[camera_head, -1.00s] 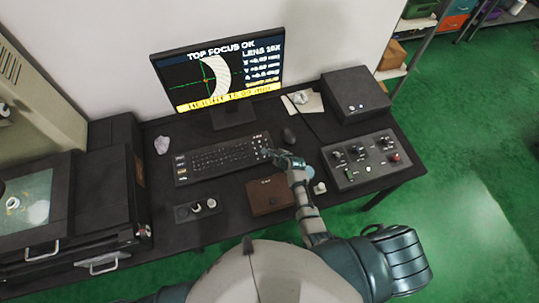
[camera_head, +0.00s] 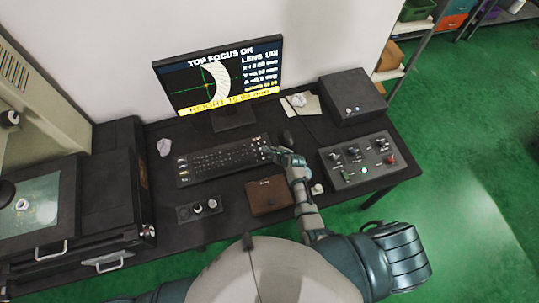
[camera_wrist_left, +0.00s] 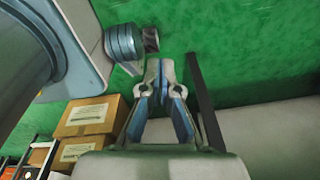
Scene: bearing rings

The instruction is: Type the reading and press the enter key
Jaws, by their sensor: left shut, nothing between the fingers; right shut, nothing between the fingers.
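The black keyboard (camera_head: 218,162) lies on the dark desk in front of the monitor (camera_head: 220,80). The monitor reads "TOP FOCUS OK" above a pale crescent on green crosshairs. White text stands at its right, and a yellow bar along the bottom holds a height line too blurred to read. My right gripper (camera_head: 268,153) is shut and empty at the keyboard's right end, over the number keys; I cannot tell whether it touches a key. In the left wrist view my left gripper (camera_wrist_left: 160,68) is shut and empty, above green floor, away from the keyboard.
A mouse (camera_head: 288,137) lies just behind my right gripper. A control box (camera_head: 357,160) with knobs and a red button stands to the right, a brown box (camera_head: 268,195) in front. A small holder (camera_head: 198,210) sits front left. Cardboard boxes (camera_wrist_left: 90,128) show in the left wrist view.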

